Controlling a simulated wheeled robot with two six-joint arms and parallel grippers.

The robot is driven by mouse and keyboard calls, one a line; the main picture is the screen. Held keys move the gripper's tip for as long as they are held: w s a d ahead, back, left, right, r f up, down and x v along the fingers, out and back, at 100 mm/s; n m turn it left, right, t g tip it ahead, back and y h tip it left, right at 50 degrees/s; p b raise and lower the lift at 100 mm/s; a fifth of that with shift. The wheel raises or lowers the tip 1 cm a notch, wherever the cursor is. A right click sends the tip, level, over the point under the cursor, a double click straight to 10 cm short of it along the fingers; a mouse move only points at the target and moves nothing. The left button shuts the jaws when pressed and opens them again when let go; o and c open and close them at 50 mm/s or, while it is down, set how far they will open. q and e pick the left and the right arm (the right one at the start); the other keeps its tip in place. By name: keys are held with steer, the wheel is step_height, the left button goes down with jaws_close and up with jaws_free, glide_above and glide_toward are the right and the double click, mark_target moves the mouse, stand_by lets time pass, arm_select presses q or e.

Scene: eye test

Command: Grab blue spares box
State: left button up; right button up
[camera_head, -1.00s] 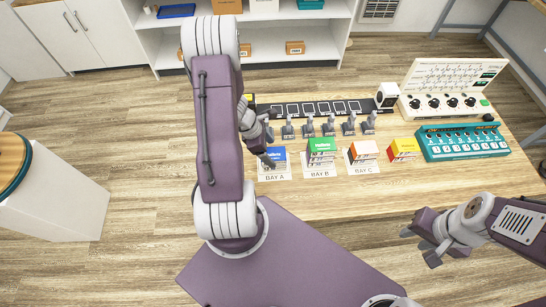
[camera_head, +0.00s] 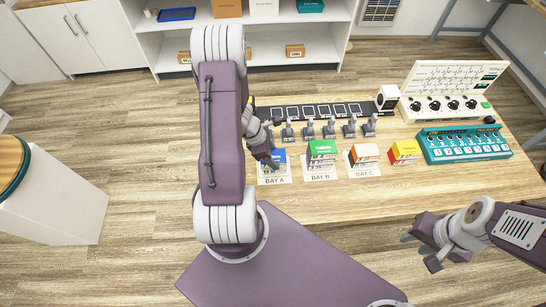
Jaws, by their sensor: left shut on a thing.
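The blue spares box (camera_head: 279,157) is a small blue box with a pale lower part, at the BAY A card on the wooden table. My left gripper (camera_head: 271,160) reaches down at its left side and is shut on it. The wrist and fingers partly cover the box, and the far finger's contact is hidden. The box seems to be still at its bay; I cannot tell whether it touches the table. My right gripper (camera_head: 420,251) is open and empty in front of the table's front edge, at the lower right.
A green box (camera_head: 322,148) stands at BAY B, an orange-and-white box (camera_head: 364,153) at BAY C, and a red-and-yellow box (camera_head: 404,151) beside it. Several grey levers (camera_head: 330,128) stand behind them. A teal device (camera_head: 464,143) and a white control panel (camera_head: 445,105) fill the table's right.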

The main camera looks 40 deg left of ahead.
mark_target(276, 155)
arm_select(q)
step_height(276, 155, up, 3)
steer(key=shift+r+p, duration=0.15)
steer(key=shift+p, duration=0.45)
steer(key=s+d+r, duration=0.1)
steer(key=d+r, duration=0.6)
steer(key=d, duration=0.4)
steer(key=shift+s+d+r, duration=0.15)
steer(key=shift+s+d, duration=0.15)
